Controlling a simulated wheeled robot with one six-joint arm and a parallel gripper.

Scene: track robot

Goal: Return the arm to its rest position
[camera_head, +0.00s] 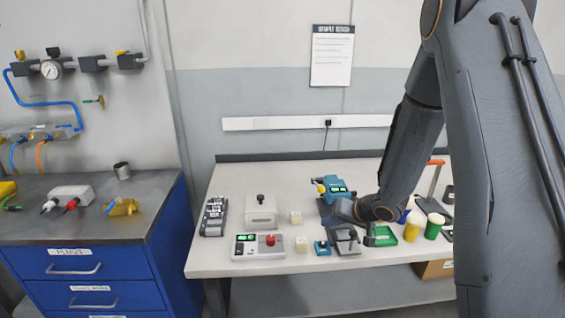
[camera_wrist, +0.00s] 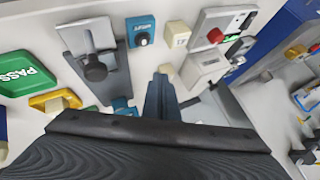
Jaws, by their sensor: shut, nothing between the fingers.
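My arm reaches down from the upper right in the head view, bent at the elbow. My gripper (camera_head: 343,209) is low over the middle of the white workbench (camera_head: 225,262), partly hidden by its own wrist. In the wrist view my gripper (camera_wrist: 160,80) shows as narrow dark fingers, closed together with nothing held. A lever fixture with a black knob (camera_wrist: 95,68) is to the left of the fingers. A cream cube (camera_wrist: 166,69) appears just beyond the fingertips. I cannot tell whether the fingers touch anything.
A control box with a red button (camera_head: 258,246), a grey lever box (camera_head: 261,213), a teal device (camera_head: 336,189) and a green tray (camera_head: 381,236) surround my gripper. Yellow (camera_head: 415,224) and green (camera_head: 434,226) cups stand right. A blue cabinet (camera_head: 110,270) is left. Space above the bench's left half is clear.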

